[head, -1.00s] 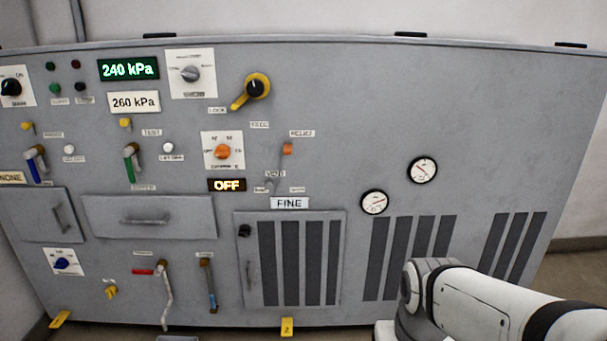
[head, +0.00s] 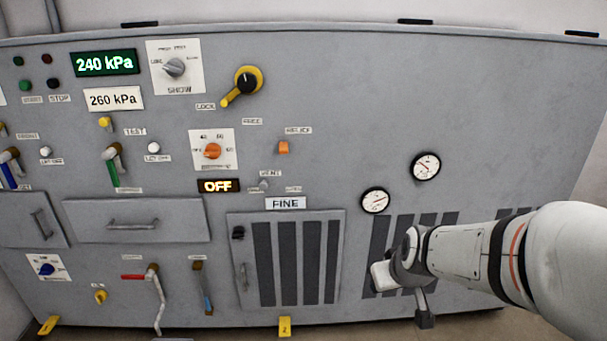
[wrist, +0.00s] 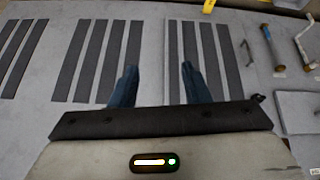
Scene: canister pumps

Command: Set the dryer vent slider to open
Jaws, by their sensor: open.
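The vent slider's small grey knob (head: 264,185) sits under the VENT label (head: 270,173) on the grey panel, left of centre in the head view. Small labels flank it; their text is too small to read. The knob appears toward the left one. My gripper shows in the wrist view (wrist: 160,86) with two dark blue fingers spread apart and nothing between them. It faces the slotted lower part of the panel. In the head view my arm's end is right of and below the slider, well apart from it. The slider is not visible in the wrist view.
Close to the slider are an orange RELIEF piece (head: 283,147), an orange dial (head: 212,151), the OFF display (head: 218,186) and the FINE plate (head: 286,203). Two round gauges (head: 425,166) are to the right. A slotted door (head: 335,260) with a handle is below. The upper right panel is bare.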

